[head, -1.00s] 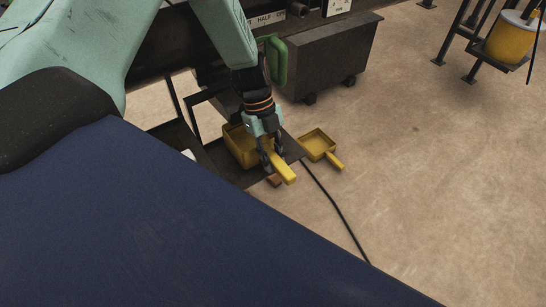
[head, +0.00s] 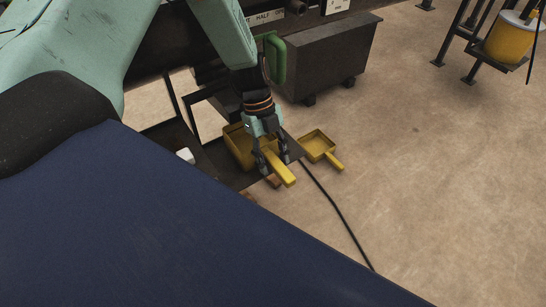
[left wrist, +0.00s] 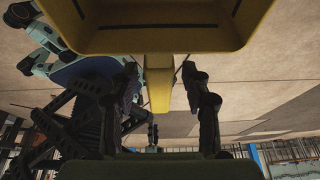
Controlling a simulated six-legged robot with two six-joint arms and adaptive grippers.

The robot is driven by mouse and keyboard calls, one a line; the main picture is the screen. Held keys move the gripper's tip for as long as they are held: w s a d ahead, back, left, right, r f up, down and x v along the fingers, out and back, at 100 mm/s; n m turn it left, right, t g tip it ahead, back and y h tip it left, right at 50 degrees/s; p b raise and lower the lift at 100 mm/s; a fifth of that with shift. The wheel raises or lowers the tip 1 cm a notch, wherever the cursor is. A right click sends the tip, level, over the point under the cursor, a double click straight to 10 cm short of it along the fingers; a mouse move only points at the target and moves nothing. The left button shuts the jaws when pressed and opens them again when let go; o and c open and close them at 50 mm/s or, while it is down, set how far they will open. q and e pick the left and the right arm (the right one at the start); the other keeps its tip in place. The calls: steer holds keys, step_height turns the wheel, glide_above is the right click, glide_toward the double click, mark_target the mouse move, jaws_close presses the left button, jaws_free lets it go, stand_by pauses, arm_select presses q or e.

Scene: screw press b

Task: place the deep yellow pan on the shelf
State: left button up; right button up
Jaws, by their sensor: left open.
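The deep yellow pan (head: 236,143) sits on a dark flat shelf (head: 232,178), with its handle sticking out over the shelf's edge toward the lower right. My left gripper (head: 274,164) is open, with its fingers on either side of the handle. In the left wrist view the pan (left wrist: 160,42) fills the top, and its handle (left wrist: 158,92) runs between the two spread fingers (left wrist: 167,100), with gaps on both sides. The gripper hides part of the pan in the head view.
A shallower yellow pan (head: 317,146) lies just right of the shelf. A dark wheeled bin (head: 328,60) stands behind. A black cable (head: 335,208) crosses the floor. A yellow pot (head: 508,42) stands on a rack at upper right. The floor on the right is clear.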

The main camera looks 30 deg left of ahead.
mark_target(266, 151)
arm_select(q)
steer(key=shift+s+f, duration=0.15)
steer(key=shift+s, duration=0.2)
steer(key=shift+w+r+p, duration=0.1)
steer(key=shift+r+p, duration=0.4)
steer(key=shift+p, duration=0.4)
steer(key=p+v, duration=0.2)
steer(key=v, duration=0.5)
steer(key=shift+w+d+p, duration=0.1)
steer(key=shift+p, duration=0.3)
steer(key=shift+w+r, duration=0.15)
steer(key=shift+r, duration=0.05)
steer(key=shift+r, duration=0.1)
